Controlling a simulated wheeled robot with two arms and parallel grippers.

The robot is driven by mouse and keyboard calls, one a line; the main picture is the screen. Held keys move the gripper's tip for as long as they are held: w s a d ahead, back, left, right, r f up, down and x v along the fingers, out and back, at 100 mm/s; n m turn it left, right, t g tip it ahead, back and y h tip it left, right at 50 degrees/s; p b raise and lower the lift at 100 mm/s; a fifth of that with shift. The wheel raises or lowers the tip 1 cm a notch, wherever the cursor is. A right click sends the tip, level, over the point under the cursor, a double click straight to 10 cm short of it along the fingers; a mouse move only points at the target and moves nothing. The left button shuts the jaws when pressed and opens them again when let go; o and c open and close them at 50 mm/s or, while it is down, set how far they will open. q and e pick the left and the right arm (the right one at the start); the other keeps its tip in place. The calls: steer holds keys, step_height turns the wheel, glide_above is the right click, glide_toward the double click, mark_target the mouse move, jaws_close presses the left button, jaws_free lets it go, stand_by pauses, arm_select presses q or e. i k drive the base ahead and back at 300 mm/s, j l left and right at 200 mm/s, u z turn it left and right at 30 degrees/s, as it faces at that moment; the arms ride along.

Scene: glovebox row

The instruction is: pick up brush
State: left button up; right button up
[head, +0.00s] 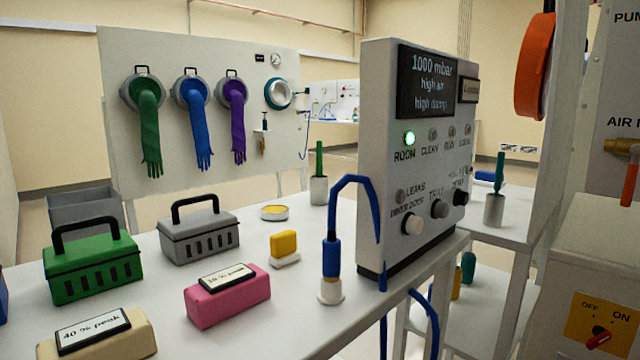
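No thing in view is plainly a brush. A green upright handle (319,158) stands in a white cup (319,190) at the back of the table, left of the control box; its lower end is hidden in the cup. A similar teal handle (500,170) stands in a white cup (494,210) on the table at the right. I cannot tell whether either is the brush. A yellow block on a white base (284,244) lies nearer, mid-table. Neither of my grippers is in view.
A tall control box (408,160) stands at the table's right edge. Before it, a blue cabled probe (331,262) sits in a white holder. Green (95,270) and grey (200,236) baskets, a pink block (228,300) and a cream block (110,335) fill the left side.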

mark_target(319, 165)
steer(key=z, duration=2.3)
steer(key=u, duration=2.3)
steer(key=i+l, duration=0.25)
steer(key=l, duration=0.15)
steer(key=i+l, duration=0.3)
steer(key=l, duration=0.1)
